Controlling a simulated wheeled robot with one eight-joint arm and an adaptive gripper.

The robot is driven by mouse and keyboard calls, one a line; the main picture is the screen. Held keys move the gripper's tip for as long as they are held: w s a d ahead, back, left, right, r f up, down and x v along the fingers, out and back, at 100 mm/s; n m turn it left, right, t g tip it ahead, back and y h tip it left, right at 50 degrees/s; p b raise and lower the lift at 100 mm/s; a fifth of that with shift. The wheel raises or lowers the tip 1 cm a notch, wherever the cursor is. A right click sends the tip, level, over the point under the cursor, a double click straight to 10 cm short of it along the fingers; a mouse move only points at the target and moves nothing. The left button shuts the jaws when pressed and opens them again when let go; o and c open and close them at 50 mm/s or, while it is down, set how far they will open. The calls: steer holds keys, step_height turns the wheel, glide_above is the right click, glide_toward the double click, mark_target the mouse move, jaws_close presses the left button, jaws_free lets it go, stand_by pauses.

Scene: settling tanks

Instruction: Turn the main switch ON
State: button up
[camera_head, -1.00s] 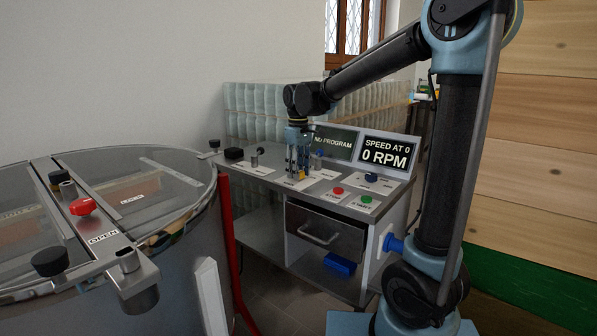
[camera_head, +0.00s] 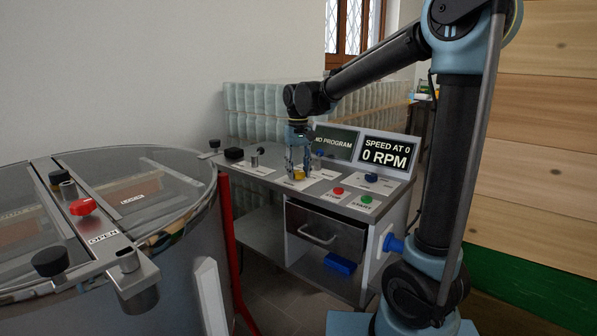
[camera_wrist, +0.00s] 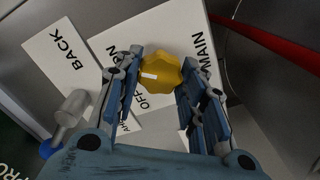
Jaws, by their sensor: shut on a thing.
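The main switch is a yellow lobed knob (camera_wrist: 163,72) with a white mark on its left side in the wrist view. It stands on a white label plate (camera_wrist: 185,27) with "MAIN" and "OFF" lettering, partly covered by my fingers. The head view shows the knob (camera_head: 298,175) on the control desk. My gripper (camera_head: 299,168) points down over it, its blue fingers on either side of the knob. In the wrist view my gripper (camera_wrist: 164,62) is shut on the knob. The "ON" lettering is partly hidden.
A "BACK" plate (camera_wrist: 62,52) with a grey lever (camera_wrist: 72,108) lies beside the switch. Red (camera_head: 338,191) and green (camera_head: 366,199) buttons sit in front, right. Screens (camera_head: 385,152) read "NO PROGRAM" and "0 RPM". A round tank (camera_head: 185,250) stands left.

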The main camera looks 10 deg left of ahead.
mark_target(299, 172)
steer(key=shift+w, duration=0.1)
stand_by(0.3)
steer(key=o, duration=1)
steer(key=shift+o, duration=0.2)
steer(key=shift+r, duration=0.1)
step_height(299, 172, up, 12)
steer(key=shift+f, duration=0.2)
